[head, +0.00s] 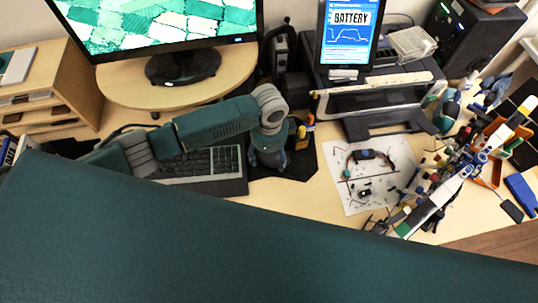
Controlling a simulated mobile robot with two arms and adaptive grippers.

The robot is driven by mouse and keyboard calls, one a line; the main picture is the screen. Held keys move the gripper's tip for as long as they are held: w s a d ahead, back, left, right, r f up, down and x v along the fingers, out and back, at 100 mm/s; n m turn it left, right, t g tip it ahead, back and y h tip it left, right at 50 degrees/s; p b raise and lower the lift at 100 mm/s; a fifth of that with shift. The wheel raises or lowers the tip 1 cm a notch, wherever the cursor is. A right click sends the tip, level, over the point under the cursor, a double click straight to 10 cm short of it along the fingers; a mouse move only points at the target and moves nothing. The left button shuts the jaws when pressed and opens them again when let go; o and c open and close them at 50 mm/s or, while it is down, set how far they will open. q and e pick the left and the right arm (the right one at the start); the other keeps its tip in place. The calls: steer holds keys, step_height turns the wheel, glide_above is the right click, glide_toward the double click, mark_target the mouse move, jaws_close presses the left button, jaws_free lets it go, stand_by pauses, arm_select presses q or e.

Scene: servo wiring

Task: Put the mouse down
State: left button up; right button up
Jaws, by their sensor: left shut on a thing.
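My left arm reaches in from the left over the keyboard, and its wrist bends down at the black mouse pad (297,163). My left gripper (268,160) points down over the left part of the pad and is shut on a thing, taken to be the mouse. The mouse itself is hidden by the gripper and wrist, so its height above the pad cannot be told. My right gripper is not in view.
The keyboard (205,165) lies just left of the pad. A printer (375,95) with a tablet (347,35) stands behind. A paper sheet (373,190) with small parts lies to the right, beside cluttered tools. A monitor (160,25) stands at the back left.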

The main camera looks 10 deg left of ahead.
mark_target(269, 157)
arm_select(q)
steer(key=shift+f, duration=0.1)
steer(key=o, duration=1.2)
step_height(269, 157, up, 12)
steer(key=shift+r+b, duration=0.2)
steer(key=shift+b, duration=0.3)
steer(key=shift+s+f, duration=0.1)
